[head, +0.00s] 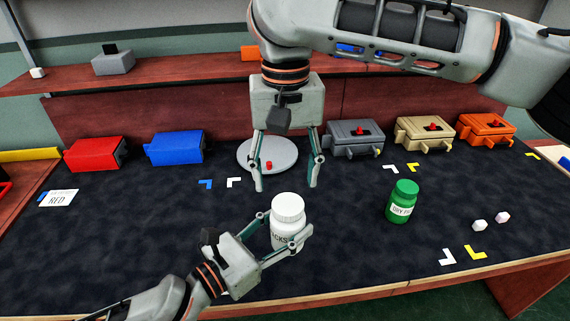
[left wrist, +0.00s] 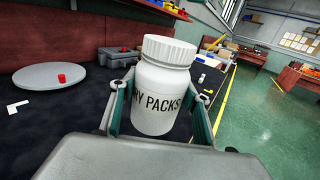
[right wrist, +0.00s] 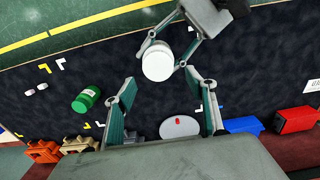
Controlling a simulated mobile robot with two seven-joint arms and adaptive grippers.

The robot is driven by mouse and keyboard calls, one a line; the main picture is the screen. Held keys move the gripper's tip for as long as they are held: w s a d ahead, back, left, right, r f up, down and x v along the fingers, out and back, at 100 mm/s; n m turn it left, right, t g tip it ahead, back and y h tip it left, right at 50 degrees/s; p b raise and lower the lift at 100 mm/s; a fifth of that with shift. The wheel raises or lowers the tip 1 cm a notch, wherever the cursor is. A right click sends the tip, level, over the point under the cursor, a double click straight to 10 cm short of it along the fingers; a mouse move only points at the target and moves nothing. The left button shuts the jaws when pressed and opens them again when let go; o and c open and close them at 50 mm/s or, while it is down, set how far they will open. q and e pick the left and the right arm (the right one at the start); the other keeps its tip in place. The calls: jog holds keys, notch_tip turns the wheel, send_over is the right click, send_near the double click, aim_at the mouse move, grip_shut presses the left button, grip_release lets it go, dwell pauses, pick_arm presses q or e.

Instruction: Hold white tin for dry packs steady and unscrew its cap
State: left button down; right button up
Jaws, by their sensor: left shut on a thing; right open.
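The white tin (head: 287,228) stands upright on the dark mat near the front middle, with its ribbed white cap (head: 288,207) on top. In the left wrist view the tin (left wrist: 160,98) shows the words "RY PACKS" and its cap (left wrist: 169,50) sits on it. My left gripper (head: 284,234) is shut around the tin's body. My right gripper (head: 287,187) is open and empty, pointing down above and behind the tin. In the right wrist view the cap (right wrist: 158,61) shows beyond the open fingers, apart from them.
A green jar (head: 402,203) stands to the right, with two small cubes (head: 480,225) further right. A round grey disc (head: 285,153) with a red knob lies behind. Red (head: 95,154) and blue (head: 176,148) boxes and grey, tan and orange cases line the back.

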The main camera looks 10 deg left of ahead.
aim_at(285, 203)
jog(key=shift+f, duration=3.1)
